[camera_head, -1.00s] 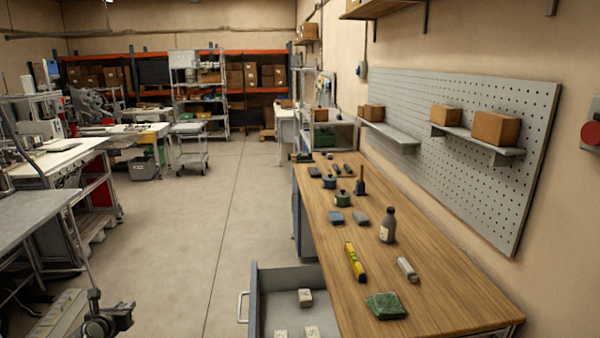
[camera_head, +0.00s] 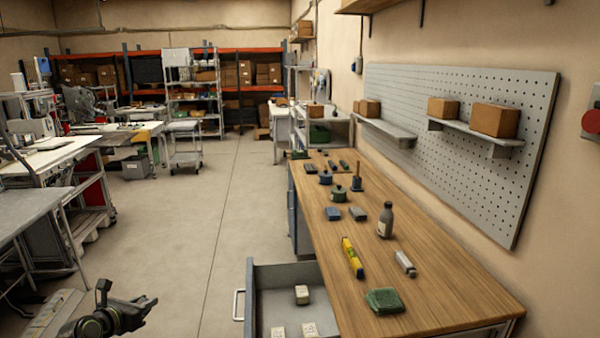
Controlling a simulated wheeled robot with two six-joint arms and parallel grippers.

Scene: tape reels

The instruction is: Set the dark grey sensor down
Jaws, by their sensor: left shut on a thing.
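My left gripper (camera_head: 143,309) is at the lower left, over the floor and left of the open drawer. It is shut on a small dark thing, taken as the dark grey sensor. The sensor's outline cannot be told from the dark fingers at this size. The gripper is apart from the wooden bench (camera_head: 450,290). A dark grey block (camera_head: 359,215) and a blue-grey block (camera_head: 333,214) lie side by side on the bench. My right gripper is not in view.
The grey drawer (camera_head: 251,290) is open, with several pale boxes inside. The bench's front right is bare. A pegboard (camera_head: 460,170) hangs behind.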

